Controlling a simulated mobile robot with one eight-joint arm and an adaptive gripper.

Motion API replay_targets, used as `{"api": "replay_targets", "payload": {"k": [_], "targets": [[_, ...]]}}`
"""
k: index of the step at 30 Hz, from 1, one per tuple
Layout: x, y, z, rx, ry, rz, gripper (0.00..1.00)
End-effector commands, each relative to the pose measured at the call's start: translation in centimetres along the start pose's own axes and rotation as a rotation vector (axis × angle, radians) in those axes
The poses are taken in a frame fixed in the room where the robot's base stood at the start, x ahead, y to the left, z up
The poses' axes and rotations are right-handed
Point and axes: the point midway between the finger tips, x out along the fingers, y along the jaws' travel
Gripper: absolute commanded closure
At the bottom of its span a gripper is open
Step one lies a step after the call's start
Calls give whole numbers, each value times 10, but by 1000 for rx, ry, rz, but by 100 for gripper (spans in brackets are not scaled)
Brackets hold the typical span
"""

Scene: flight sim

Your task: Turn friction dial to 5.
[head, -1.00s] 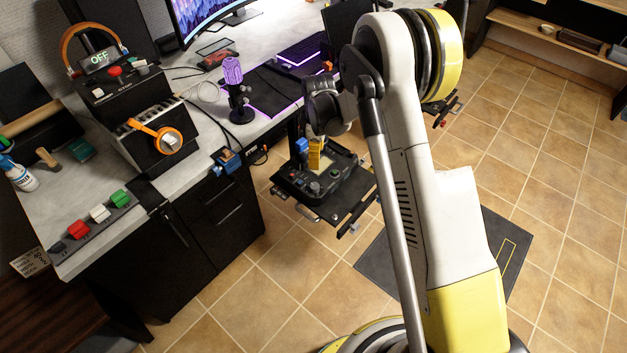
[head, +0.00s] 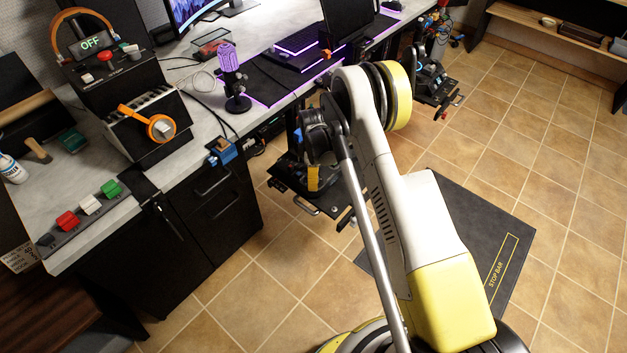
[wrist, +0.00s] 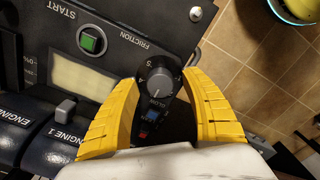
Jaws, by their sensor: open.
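The friction dial (wrist: 158,76) is a dark round knob with a grey face, near the panel's edge in the wrist view. A white mark on its face is toward the lower part of the picture. The numbers 4 and 5 are printed at its left and upper left, below the word FRICTION (wrist: 136,37). My gripper (wrist: 161,84) is open, with one yellow finger on each side of the dial; whether either touches it I cannot tell. In the head view my gripper (head: 314,178) is low over the console mount (head: 331,211), and the dial is hidden.
On the panel are a green START button (wrist: 93,40), a pale display (wrist: 75,76), and ENGINE levers (wrist: 73,128) beside the left finger. A small blue-and-red switch part shows below the dial. The desk with a purple microphone (head: 231,75) stands to the left.

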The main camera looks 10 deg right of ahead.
Motion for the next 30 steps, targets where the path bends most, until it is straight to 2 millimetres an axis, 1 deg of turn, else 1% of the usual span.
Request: {"api": "replay_targets", "payload": {"k": [8,9,11,12,14,15,23,30], "targets": [[2,0,0,0,0,0,45],[2,0,0,0,0,0,50],[2,0,0,0,0,0,68],[2,0,0,0,0,0,80],[2,0,0,0,0,0,99],[2,0,0,0,0,0,100],[2,0,0,21,0,0,100],[2,0,0,132,0,0,100]]}}
